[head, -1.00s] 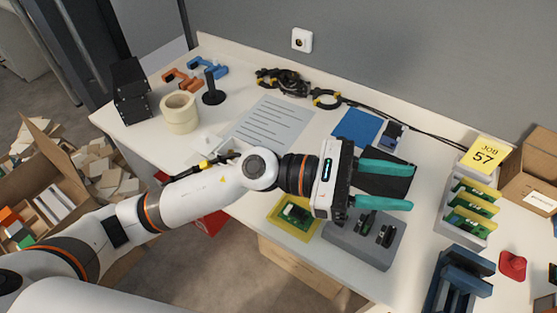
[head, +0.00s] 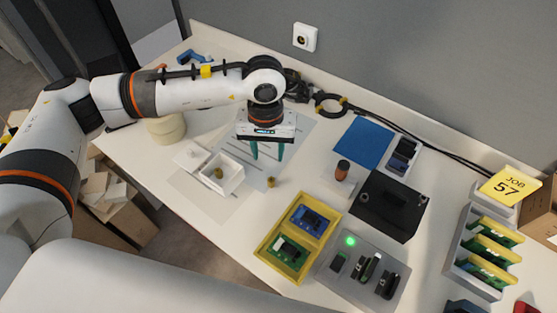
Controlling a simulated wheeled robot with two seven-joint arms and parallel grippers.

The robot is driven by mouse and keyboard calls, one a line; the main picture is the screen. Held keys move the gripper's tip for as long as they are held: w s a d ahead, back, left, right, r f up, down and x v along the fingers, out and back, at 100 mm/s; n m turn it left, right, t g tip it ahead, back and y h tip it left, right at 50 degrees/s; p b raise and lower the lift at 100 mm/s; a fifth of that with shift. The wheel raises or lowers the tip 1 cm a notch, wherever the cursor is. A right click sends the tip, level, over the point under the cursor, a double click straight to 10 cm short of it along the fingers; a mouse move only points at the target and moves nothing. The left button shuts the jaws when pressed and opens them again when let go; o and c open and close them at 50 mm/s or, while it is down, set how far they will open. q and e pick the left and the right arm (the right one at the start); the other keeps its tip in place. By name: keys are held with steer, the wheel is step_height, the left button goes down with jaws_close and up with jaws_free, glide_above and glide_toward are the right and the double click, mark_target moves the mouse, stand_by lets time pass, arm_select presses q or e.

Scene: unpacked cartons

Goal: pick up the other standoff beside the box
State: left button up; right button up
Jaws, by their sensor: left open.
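A small white open box (head: 234,182) stands on the table, left of the middle, with one brass standoff (head: 219,173) inside it. Another small brass standoff (head: 271,182) is on the table just right of the box, near the edge of the printed sheet (head: 295,145). My left gripper (head: 267,152) is open, its two green fingers pointing down above the sheet, behind the box and that standoff in the picture. Nothing shows between the fingers. My right gripper is out of view.
A yellow tray (head: 263,247) with a blue and a green board stands in front right. A grey fixture (head: 333,275) with a lit green light and a black box (head: 388,205) are further right. A white lid-like piece (head: 192,155) lies left of the box.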

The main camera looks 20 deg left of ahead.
arm_select(q)
steer(key=p, duration=0.1)
glide_above(271, 180)
steer(key=f, duration=0.6)
steer(key=shift+s+a, duration=0.25)
steer(key=shift+f, duration=0.2)
steer(key=f, duration=0.1)
steer(key=f+p, duration=0.1)
steer(key=f, duration=0.1)
steer(key=f+p, duration=0.1)
steer(key=shift+w+d+f, duration=0.15)
steer(key=shift+w+d, duration=0.1)
steer(key=shift+d, duration=0.05)
steer(key=shift+f, duration=0.4)
steer(key=shift+c, duration=0.2)
jaws_close()
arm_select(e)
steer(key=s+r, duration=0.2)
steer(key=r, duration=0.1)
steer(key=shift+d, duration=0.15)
